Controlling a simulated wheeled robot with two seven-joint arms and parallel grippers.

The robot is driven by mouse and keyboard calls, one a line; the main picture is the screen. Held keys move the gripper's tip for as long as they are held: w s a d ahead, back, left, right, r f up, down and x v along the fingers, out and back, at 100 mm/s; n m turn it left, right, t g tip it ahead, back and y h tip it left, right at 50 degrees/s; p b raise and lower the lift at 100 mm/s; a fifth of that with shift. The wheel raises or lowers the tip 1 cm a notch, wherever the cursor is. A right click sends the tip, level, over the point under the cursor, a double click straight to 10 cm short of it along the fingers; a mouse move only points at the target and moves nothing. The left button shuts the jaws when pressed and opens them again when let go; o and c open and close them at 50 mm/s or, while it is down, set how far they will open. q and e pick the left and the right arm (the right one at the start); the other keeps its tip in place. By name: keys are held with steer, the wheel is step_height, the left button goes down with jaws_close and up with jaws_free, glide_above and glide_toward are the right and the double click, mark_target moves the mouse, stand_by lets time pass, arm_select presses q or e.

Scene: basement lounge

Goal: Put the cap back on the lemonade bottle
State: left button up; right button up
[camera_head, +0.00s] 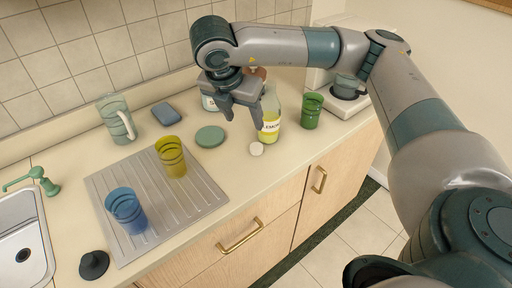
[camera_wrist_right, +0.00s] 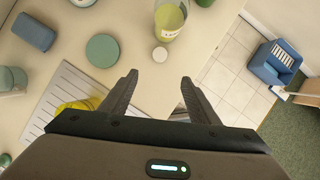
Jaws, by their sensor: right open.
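A green disc (camera_head: 210,137) lies left of the cap. A green glass (camera_head: 312,111) stands right of the bottle. A ribbed drainboard (camera_head: 199,196) holds a yellow glass (camera_head: 171,157) and a blue glass (camera_head: 126,211). The counter's front edge is close to the cap.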

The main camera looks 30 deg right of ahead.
steer(key=shift+f, duration=0.95)
glide_toward(257, 149)
steer(key=shift+w+d+f+p, duration=0.2)
steer(key=shift+w+f+p, duration=0.05)
steer(key=shift+f+p, duration=0.25)
steer(key=shift+w+d+f+p, duration=0.25)
steer(key=shift+f+p, duration=0.1)
steer(key=shift+f, duration=0.15)
arm_select(q)
steer(key=shift+s+a+r+g, duration=0.3)
steer(key=shift+s+a+r, duration=0.25)
steer(key=shift+s+r, duration=0.15)
arm_select(e)
steer(key=shift+f, duration=0.35)
steer(key=shift+w, duration=0.1)
